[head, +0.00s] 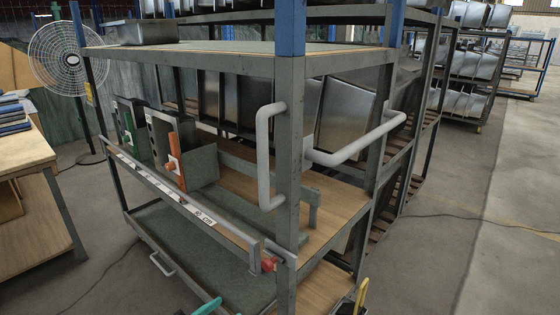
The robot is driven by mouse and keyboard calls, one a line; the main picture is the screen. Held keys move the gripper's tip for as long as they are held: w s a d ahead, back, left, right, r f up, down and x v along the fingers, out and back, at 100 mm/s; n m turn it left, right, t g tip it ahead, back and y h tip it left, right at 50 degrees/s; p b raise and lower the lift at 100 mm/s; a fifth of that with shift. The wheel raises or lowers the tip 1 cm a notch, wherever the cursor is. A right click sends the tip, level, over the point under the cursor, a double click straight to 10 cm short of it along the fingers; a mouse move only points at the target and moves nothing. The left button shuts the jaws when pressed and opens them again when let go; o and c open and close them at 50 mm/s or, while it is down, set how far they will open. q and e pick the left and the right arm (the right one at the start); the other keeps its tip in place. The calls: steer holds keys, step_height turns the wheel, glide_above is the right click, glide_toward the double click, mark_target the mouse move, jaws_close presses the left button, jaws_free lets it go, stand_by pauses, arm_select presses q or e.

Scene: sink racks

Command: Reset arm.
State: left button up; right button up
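A grey metal rack (290,190) with blue upper posts stands close in front of me. Its lower shelves have wooden boards and grey-green mats. A teal tip (207,307) shows at the bottom edge, left of centre. A yellow and black piece (359,299) shows at the bottom edge, right of centre. They look like the ends of my left and right grippers, but too little shows to be sure. Whether either is open or shut, or holds anything, is hidden below the frame.
Pale handles (264,160) stick out from the rack's near post. Green (131,136) and orange (177,160) parts stand on its middle shelf. A table (25,155) and a fan (72,60) are at left. More racks with metal sinks (465,65) stand behind. Floor at right is clear.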

arm_select(q)
steer(key=s+a+f+n+g+y, duration=0.1)
steer(key=s+a+f+g+y, duration=0.3)
steer(key=f, duration=0.6)
steer(key=s+d+f+n+g+y, duration=0.1)
steer(key=s+f+n, duration=0.1)
steer(key=s+f, duration=0.6)
steer(key=s+a+f+n+g+y, duration=0.1)
steer(key=s+a+f+g+y, duration=0.15)
steer(key=f, duration=1.05)
steer(key=s+a+f+g+y+p, duration=0.1)
steer(key=s+f+g+p, duration=0.1)
steer(key=s+p, duration=0.6)
steer(key=s+a+f+g+y+p, duration=0.1)
steer(key=s+p, duration=0.7)
steer(key=s, duration=0.9)
step_height(320, 180, down, 3)
steer(key=shift+s+a+r+n+g, duration=0.15)
steer(key=shift+s+a+n+g, duration=0.35)
steer(key=shift+g, duration=0.65)
arm_select(e)
steer(key=s+d+g, duration=0.1)
steer(key=s+d, duration=0.2)
steer(key=s, duration=1.3)
steer(key=shift+s+f, duration=0.3)
arm_select(q)
steer(key=shift+y, duration=0.25)
arm_select(e)
steer(key=shift+d, duration=0.1)
